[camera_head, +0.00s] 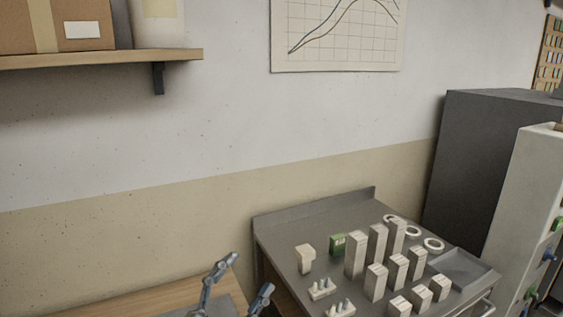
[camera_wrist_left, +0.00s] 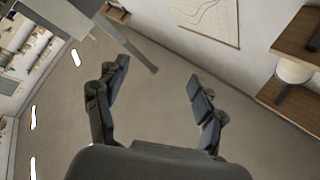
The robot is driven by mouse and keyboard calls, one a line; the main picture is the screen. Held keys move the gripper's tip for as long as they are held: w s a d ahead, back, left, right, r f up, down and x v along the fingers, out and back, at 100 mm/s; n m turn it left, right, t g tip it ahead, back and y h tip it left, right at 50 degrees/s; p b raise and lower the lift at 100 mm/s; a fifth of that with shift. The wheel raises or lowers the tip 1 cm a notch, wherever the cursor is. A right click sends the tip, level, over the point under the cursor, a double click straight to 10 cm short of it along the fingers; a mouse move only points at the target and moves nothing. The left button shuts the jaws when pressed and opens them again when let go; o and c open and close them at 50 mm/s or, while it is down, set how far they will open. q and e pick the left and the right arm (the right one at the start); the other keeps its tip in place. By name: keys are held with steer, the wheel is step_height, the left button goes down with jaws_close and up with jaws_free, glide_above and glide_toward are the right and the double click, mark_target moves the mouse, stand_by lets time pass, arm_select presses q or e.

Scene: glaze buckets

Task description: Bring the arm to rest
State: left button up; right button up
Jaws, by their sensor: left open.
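My left gripper (camera_head: 243,283) shows at the bottom of the head view, its two fingers apart with nothing between them. It is in front of a wooden table top and to the left of a grey metal table. In the left wrist view the same gripper (camera_wrist_left: 157,80) has its fingers spread wide and empty, with bare floor or wall beyond. The rest of the left arm is out of the head view. My right gripper is in neither view.
The grey metal table (camera_head: 284,227) holds several pale blocks (camera_head: 376,243), a green box (camera_head: 338,244), white rings (camera_head: 433,244) and a shallow tray (camera_head: 462,268). A dark cabinet (camera_head: 480,150) stands right. A wall shelf (camera_head: 110,58) is upper left.

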arm_select(q)
steer(key=s+a+f+n+g+y, duration=0.3)
steer(key=a+f+n+y, duration=1.15)
steer(key=f, duration=0.25)
steer(key=s+f+g, duration=0.6)
steer(key=s+f, duration=0.1)
steer(key=s, duration=0.4)
steer(key=s+f+g, duration=0.6)
steer(key=s+f, duration=0.1)
steer(key=s, duration=0.3)
step_height(320, 180, down, 25)
steer(key=g, duration=0.1)
steer(key=s+a+f+g, duration=0.1)
steer(key=s+a+f, duration=0.1)
steer(key=s+f, duration=1.5)
steer(key=shift+s+a+f+h, duration=0.3)
steer(key=shift+s+a+h, duration=0.05)
steer(key=shift+s+a, duration=0.1)
steer(key=shift+n, duration=0.25)
